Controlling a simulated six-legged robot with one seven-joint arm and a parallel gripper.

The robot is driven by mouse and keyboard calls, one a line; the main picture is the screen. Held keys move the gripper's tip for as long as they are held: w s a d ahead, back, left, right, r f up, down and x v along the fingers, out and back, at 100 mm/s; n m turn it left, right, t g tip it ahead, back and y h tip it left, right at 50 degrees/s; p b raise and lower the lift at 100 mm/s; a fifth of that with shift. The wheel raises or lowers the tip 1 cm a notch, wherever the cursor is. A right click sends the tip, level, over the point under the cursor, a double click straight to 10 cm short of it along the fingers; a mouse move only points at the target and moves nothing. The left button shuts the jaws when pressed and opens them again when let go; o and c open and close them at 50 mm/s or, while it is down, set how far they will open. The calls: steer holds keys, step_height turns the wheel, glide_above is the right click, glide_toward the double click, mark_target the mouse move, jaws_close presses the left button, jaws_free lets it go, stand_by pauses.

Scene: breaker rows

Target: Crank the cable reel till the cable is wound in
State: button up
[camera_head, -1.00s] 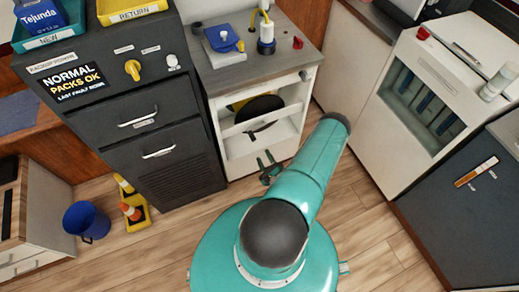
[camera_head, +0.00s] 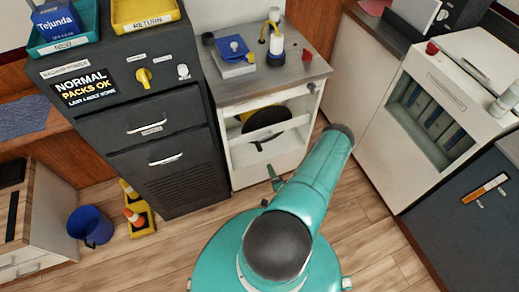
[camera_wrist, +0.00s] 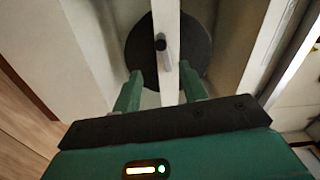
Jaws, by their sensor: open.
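A dark round reel disc (camera_head: 266,121) sits inside the open white cabinet (camera_head: 240,180), with something yellow behind it. A white bar runs across the front of the disc. In the wrist view the disc (camera_wrist: 140,45) is partly hidden behind this bar (camera_wrist: 166,20). A small black knob (camera_wrist: 160,43) and a short grey pin (camera_wrist: 167,61) show at the bar; I cannot tell how they join. My gripper (camera_wrist: 160,71) is open and empty, its two green fingers below the knob in the picture and apart from it. In the head view my gripper (camera_head: 272,186) is low before the cabinet, partly hidden by my arm.
The cabinet top holds a blue-topped device (camera_head: 236,48) and a white-and-black fitting with yellow cable (camera_head: 274,42). A dark drawer unit (camera_head: 160,130) stands left. A white cabinet (camera_head: 440,110) stands right. A blue bucket (camera_head: 88,226) and cones (camera_head: 135,210) are on the floor.

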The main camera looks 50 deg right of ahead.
mark_target(261, 150)
steer(key=w+d+n, duration=0.2)
steer(key=w+n, duration=0.2)
steer(key=n, duration=0.2)
steer(key=w+d+n, duration=0.2)
steer(key=w+n, duration=0.2)
steer(key=n, duration=0.2)
steer(key=w+d+n, duration=0.3)
steer(key=w+n, duration=0.1)
steer(key=n, duration=0.2)
steer(key=shift+r, duration=0.15)
jaws_close()
